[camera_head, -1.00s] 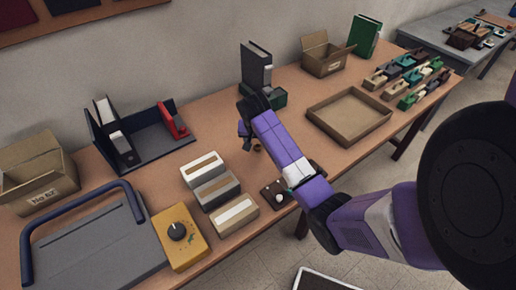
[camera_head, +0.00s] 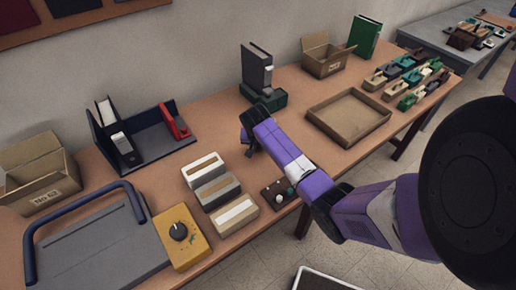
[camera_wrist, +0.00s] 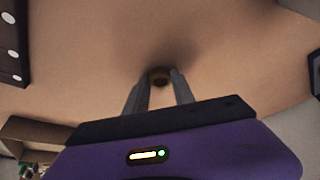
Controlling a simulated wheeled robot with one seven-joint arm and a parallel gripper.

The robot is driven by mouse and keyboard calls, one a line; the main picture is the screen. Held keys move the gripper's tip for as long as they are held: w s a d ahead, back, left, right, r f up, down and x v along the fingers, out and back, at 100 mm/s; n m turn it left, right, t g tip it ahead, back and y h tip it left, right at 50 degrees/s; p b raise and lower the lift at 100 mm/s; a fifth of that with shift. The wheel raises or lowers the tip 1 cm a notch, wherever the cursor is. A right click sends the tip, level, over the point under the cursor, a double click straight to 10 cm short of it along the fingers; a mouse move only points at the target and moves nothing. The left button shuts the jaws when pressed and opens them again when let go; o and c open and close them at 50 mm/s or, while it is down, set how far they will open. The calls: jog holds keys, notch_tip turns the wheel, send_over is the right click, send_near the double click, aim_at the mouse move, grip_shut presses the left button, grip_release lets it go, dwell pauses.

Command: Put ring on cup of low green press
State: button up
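A small brownish ring (camera_wrist: 159,77) shows in the wrist view between my fingertips, close to the table top; in the head view my arm hides it. My gripper (camera_head: 250,152) points down at the table in the head view. Its two fingers (camera_wrist: 160,86) stand apart, one on each side of the ring. I cannot tell whether they touch it. The low green press (camera_head: 269,97) stands at the back of the table beyond my gripper, in front of a tall dark grey binder-like thing (camera_head: 257,66). Its cup cannot be made out.
Pale and grey boxes (camera_head: 217,191) and a dark board with knobs (camera_head: 279,195) lie near my gripper. A yellow box with a dial (camera_head: 180,237) is at front left. An empty tray (camera_head: 349,115) and several small presses (camera_head: 408,82) are at right. Bare table surrounds the ring.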

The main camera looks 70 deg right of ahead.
grip_shut()
